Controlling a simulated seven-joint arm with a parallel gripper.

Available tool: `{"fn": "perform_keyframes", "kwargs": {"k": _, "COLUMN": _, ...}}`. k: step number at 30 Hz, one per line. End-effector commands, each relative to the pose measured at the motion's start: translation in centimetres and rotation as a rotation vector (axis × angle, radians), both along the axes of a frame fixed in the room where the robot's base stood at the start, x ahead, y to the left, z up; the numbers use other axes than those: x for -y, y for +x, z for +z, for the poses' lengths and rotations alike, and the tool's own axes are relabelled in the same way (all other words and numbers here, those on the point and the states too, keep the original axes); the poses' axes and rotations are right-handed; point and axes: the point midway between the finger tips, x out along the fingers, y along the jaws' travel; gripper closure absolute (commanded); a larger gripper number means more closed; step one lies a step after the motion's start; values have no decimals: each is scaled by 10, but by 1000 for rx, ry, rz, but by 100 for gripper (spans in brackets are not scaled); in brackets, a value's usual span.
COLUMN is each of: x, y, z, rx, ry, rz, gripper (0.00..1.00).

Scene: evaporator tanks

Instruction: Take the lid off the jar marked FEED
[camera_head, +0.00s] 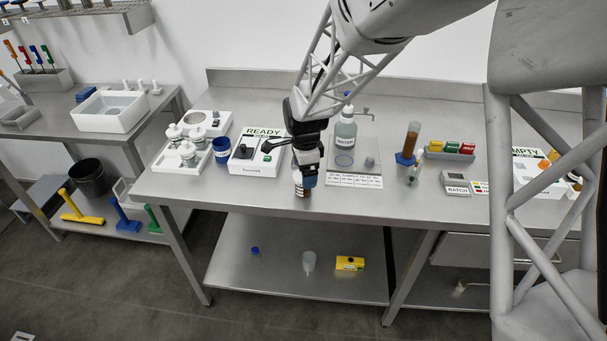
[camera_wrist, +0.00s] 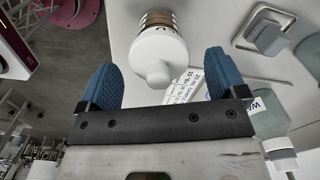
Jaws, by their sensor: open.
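A jar with a white knobbed lid (camera_wrist: 158,58) and a brown-banded body (camera_wrist: 157,18) stands on the bench. In the head view the jar (camera_head: 302,191) is near the bench's front edge, mostly hidden under my gripper (camera_head: 306,180). No FEED marking on it is readable. In the wrist view my gripper (camera_wrist: 158,72) is open, its two blue fingers apart on either side of the lid's knob. Gaps show between both fingers and the lid, so nothing is held. The lid sits on the jar.
On the steel bench (camera_head: 240,200), a white READY box (camera_head: 255,168) stands left of the jar. A tray (camera_head: 165,160) with several white-lidded jars and a blue cup (camera_head: 222,152) are further left. A water bottle (camera_head: 345,135) stands behind right. A BATCH display (camera_head: 455,183) is to the right.

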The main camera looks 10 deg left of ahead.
Motion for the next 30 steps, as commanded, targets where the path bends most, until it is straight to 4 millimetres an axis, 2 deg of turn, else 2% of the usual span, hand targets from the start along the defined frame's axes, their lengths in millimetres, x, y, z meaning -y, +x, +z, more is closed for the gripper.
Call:
{"fn": "perform_keyframes", "kwargs": {"k": 17, "x": 0, "y": 0, "z": -1, "rx": 1, "ry": 0, "rz": 0, "gripper": 11}}
{"fn": "perform_keyframes", "kwargs": {"k": 27, "x": 0, "y": 0, "z": -1, "rx": 1, "ry": 0, "rz": 0, "gripper": 62}}
{"fn": "perform_keyframes", "kwargs": {"k": 30, "x": 0, "y": 0, "z": -1, "rx": 1, "ry": 0, "rz": 0, "gripper": 62}}
